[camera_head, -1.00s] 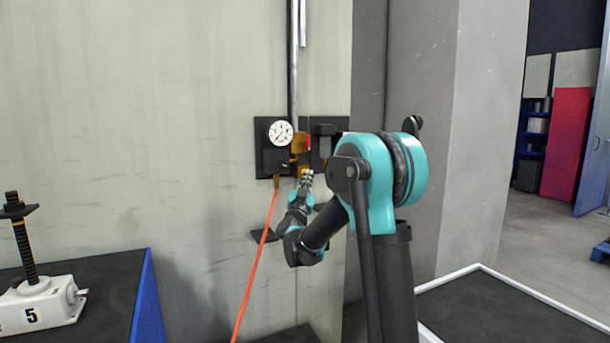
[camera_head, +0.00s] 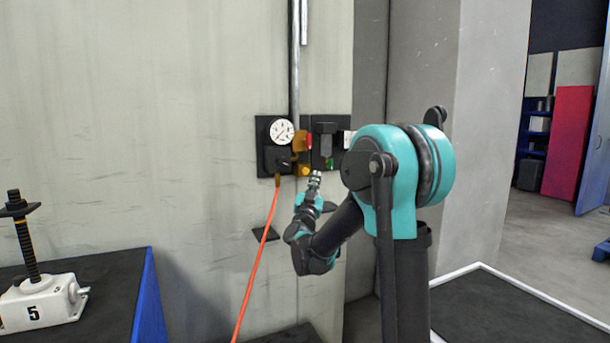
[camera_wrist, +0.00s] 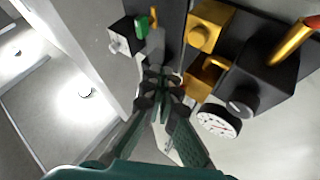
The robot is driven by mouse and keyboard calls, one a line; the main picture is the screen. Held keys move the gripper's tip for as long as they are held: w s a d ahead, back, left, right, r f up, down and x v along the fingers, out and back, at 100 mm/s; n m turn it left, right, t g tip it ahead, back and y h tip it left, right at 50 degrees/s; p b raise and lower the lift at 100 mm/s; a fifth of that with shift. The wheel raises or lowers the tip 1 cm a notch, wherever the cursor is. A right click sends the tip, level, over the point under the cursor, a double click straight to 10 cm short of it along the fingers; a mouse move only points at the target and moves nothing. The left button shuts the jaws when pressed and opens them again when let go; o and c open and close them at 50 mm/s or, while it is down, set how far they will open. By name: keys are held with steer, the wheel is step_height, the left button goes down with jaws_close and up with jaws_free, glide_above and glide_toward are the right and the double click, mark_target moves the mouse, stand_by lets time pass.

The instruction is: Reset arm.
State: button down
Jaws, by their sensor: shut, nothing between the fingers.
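My gripper (camera_head: 315,179) is raised in front of the wall, just below and to the right of the valve panel in the head view. In the wrist view my gripper (camera_wrist: 160,82) has its fingers drawn together, with nothing seen between the tips. My arm (camera_head: 385,190) is folded, with its elbow to the right and its forearm reaching left toward the wall. The fingertips appear apart from the panel fittings, though the exact gap cannot be told.
A black wall panel (camera_head: 264,139) carries a round gauge (camera_head: 281,131), yellow fittings (camera_head: 304,171) and a red part. An orange hose (camera_head: 257,260) hangs below. A white screw jack marked 5 (camera_head: 45,304) stands on a dark table (camera_head: 105,275) at left. A white-edged dark platform (camera_head: 500,310) lies at right.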

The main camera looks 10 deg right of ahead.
steer(key=s+a+f+n+g+y, duration=0.2)
steer(key=s+f+n+g+y, duration=0.2)
steer(key=s+f+y, duration=0.45)
steer(key=s+a+f+n+g+y, duration=0.25)
steer(key=s+f+n+g, duration=0.2)
steer(key=f, duration=0.65)
steer(key=s+d+f+g+h, duration=0.1)
steer(key=s+d+f+g, duration=0.2)
steer(key=s+f, duration=0.3)
steer(key=s+d+f+m+g+h, duration=0.1)
steer(key=s+d+f+g, duration=0.1)
steer(key=s+f, duration=0.5)
steer(key=s+d+f+m+g+h, duration=0.1)
steer(key=s+d+f+g, duration=0.2)
steer(key=s, duration=1)
step_height(320, 180, down, 4)
steer(key=shift+s+d+r+g, duration=0.2)
steer(key=shift+s+d+g, duration=0.1)
steer(key=shift+g, duration=0.45)
